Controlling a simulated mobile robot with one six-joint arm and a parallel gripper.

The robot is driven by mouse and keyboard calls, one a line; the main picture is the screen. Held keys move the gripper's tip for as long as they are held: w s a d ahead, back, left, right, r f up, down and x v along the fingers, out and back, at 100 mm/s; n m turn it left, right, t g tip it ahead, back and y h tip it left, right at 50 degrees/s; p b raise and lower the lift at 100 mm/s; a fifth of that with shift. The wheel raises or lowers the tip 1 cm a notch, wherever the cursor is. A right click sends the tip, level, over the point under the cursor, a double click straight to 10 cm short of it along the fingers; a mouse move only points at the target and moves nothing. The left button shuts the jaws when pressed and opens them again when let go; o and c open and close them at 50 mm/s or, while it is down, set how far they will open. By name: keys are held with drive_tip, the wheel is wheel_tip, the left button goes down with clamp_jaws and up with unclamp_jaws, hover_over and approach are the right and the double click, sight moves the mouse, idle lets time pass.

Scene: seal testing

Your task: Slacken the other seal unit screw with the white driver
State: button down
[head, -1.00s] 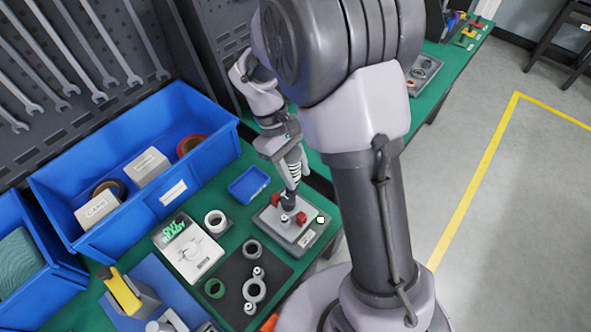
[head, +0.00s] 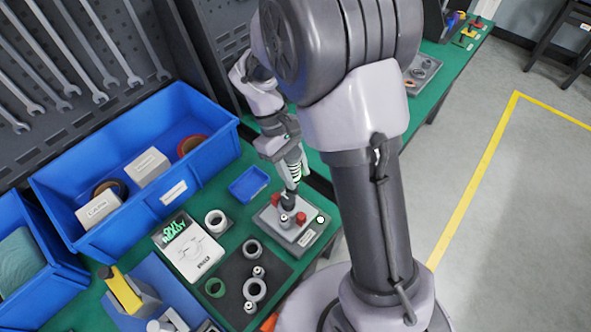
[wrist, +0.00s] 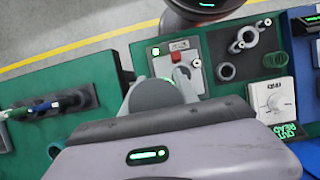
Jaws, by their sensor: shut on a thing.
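My gripper (head: 286,150) is shut on the white driver (head: 296,170), whose pale banded handle shows below the jaws. The driver points down, slightly tilted, at the seal unit (head: 309,237), a grey plate with red parts and a small green light. The driver's lower end meets or overlaps a dark round part on the unit; contact with a screw cannot be told. In the wrist view the seal unit (wrist: 184,82) lies just beyond my gripper (wrist: 163,92), which hides part of it. The driver is not clearly visible there.
A dark mat (head: 236,268) with grey rings and a green ring lies in front of the unit. A white device (head: 192,252) with a dial and green sign stands left. A small blue tray (head: 248,184) sits behind. A large blue bin (head: 62,190) holds boxes and rings.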

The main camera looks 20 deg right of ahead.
sight(295, 155)
idle(0.4)
wheel_tip(295, 155, up, 7)
drive_tip(key=p, duration=0.8)
drive_tip(key=shift+r, duration=0.15)
drive_tip(key=shift+w+f, duration=0.1)
drive_tip(key=shift+f, duration=0.1)
